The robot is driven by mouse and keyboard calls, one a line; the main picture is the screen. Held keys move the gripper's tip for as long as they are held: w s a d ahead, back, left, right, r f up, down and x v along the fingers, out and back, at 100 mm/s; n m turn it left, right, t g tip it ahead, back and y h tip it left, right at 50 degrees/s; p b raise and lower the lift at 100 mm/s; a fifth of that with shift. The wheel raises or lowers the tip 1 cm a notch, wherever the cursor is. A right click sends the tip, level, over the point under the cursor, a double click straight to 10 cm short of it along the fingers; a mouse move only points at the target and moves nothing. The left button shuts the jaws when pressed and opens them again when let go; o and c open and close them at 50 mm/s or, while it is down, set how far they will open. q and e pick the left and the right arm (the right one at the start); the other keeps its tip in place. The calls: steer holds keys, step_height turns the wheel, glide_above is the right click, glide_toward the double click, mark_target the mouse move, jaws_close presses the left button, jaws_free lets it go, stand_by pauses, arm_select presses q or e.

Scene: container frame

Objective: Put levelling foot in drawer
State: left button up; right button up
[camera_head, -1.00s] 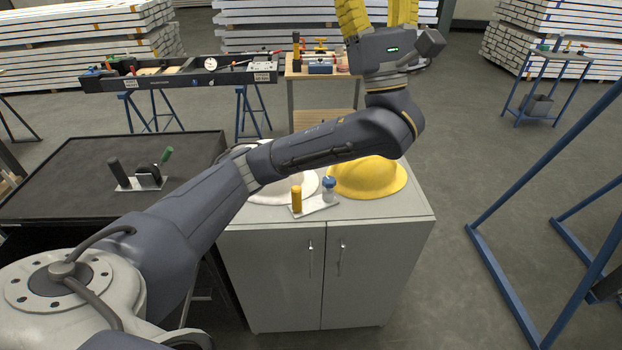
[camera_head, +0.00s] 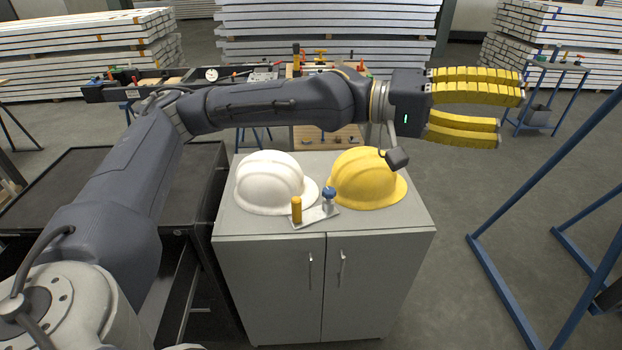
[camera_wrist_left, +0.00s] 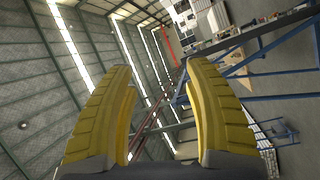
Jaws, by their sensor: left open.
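My left gripper (camera_head: 510,108) is at the upper right of the head view, high up and right of the grey cabinet (camera_head: 270,280). Its yellow fingers are spread apart and empty. In the left wrist view the gripper (camera_wrist_left: 158,72) also shows nothing between its fingers. I cannot pick out a levelling foot for certain. A small plate with a yellow post (camera_head: 297,210) and a blue-topped piece (camera_head: 328,194) lies on the cabinet top. A dark bench (camera_head: 50,180) stands at the left, with what may be a drawer (camera_head: 182,290) below, partly behind my arm. My right gripper is not in view.
A white helmet (camera_head: 268,182) and a yellow helmet (camera_head: 362,180) sit on the cabinet. A wooden bench with tools stands behind. Blue steel frames (camera_head: 540,165) stand at the right. Open floor lies between them and the cabinet.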

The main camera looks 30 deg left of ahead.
arm_select(q)
steer(key=a+f+n+y, duration=0.2)
steer(key=a+f+y, duration=0.15)
steer(key=f, duration=0.35)
steer(key=a+f+n+y, duration=0.1)
steer(key=a+f+y, duration=0.1)
steer(key=f+y, duration=0.3)
steer(key=n+g+y, duration=0.1)
steer(key=n+y, duration=0.7)
steer(key=y, duration=0.5)
glide_toward(296, 201)
steer(key=x, duration=0.7)
steer(key=shift+f, duration=0.3)
steer(key=shift+a+x, duration=0.1)
steer(key=shift+x, duration=1.75)
steer(key=shift+a+x, duration=0.15)
steer(key=shift+x, duration=1.75)
steer(key=shift+w+r, duration=0.2)
steer(key=shift+y, duration=0.25)
jaws_close()
